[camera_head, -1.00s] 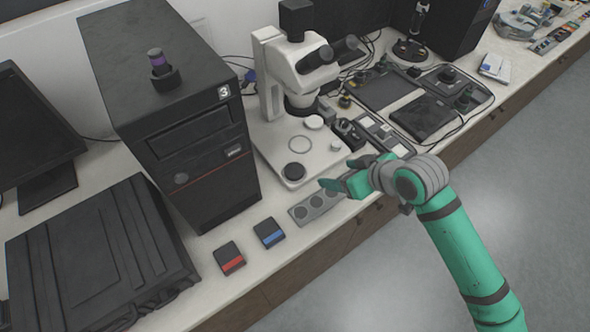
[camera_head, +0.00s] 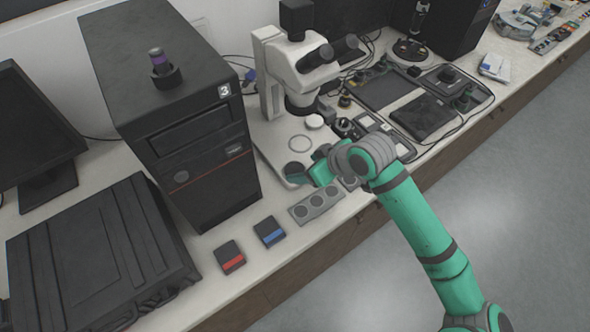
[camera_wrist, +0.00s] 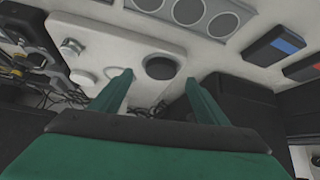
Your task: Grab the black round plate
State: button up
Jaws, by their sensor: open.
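The black round plate (camera_wrist: 160,67) lies flat on the white base of the microscope, near its front corner. In the wrist view it sits between and just beyond my two green fingertips. My gripper (camera_wrist: 160,82) is open and empty. In the head view my gripper (camera_head: 307,175) is over the front corner of the microscope base and partly covers the plate (camera_head: 293,170). I cannot tell the exact height of the fingertips above the plate.
The white microscope (camera_head: 297,65) stands behind the plate. A grey strip with round wells (camera_head: 316,204) lies in front. The black computer tower (camera_head: 205,150) stands close on the left. Blue-striped (camera_head: 269,231) and red-striped (camera_head: 229,257) dark blocks lie at the front edge.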

aim_at(295, 169)
jog(key=shift+x, duration=1.9)
jog(key=shift+s, duration=0.1)
jog(key=c, duration=1.1)
jog(key=shift+r, duration=0.1)
